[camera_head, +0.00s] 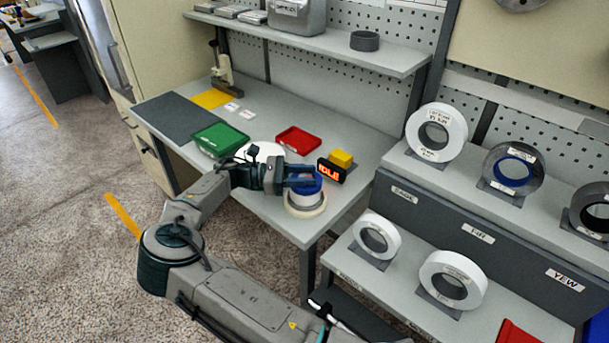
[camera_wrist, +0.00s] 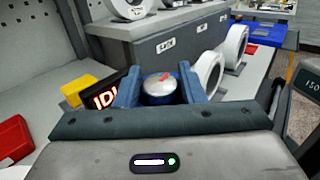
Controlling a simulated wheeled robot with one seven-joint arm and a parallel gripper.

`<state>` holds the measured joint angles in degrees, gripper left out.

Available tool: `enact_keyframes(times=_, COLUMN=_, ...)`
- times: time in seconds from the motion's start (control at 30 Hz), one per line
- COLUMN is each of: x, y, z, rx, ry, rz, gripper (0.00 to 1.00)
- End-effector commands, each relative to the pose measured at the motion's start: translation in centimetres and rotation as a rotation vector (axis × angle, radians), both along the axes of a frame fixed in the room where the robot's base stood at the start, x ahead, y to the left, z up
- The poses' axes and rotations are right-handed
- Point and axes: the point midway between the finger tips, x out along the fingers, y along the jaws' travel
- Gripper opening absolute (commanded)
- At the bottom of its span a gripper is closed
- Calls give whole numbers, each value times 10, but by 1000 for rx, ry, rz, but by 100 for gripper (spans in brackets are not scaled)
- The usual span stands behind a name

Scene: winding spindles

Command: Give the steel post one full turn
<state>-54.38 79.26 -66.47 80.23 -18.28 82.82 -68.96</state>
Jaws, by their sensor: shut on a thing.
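The steel post (camera_wrist: 159,86) stands between my fingers in the wrist view, its round silver top marked with a red stripe and a blue band below. My gripper (camera_wrist: 160,80) has its two blue fingers shut on it from either side. In the head view my gripper (camera_head: 306,182) is at the bench's front right corner, over a pale round base (camera_head: 305,210). My fingers hide much of the post there. A small display (camera_head: 331,170) beside it reads IDLE in orange; its right part is hidden in the wrist view.
A yellow block (camera_head: 341,158) sits behind the display. A red tray (camera_head: 297,140) and a green tray (camera_head: 220,139) lie on the bench (camera_head: 355,135). A stepped rack (camera_head: 430,206) with several upright rings stands close on the right. A shelf (camera_head: 318,46) hangs above the bench's back.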

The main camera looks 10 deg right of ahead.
Motion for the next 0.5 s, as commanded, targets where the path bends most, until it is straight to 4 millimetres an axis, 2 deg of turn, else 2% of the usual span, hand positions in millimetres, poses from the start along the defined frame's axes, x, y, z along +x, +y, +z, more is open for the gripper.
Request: enact_keyframes(times=0.5, x=0, y=-1, z=-2, rx=4, ry=2, rz=-137, gripper=13)
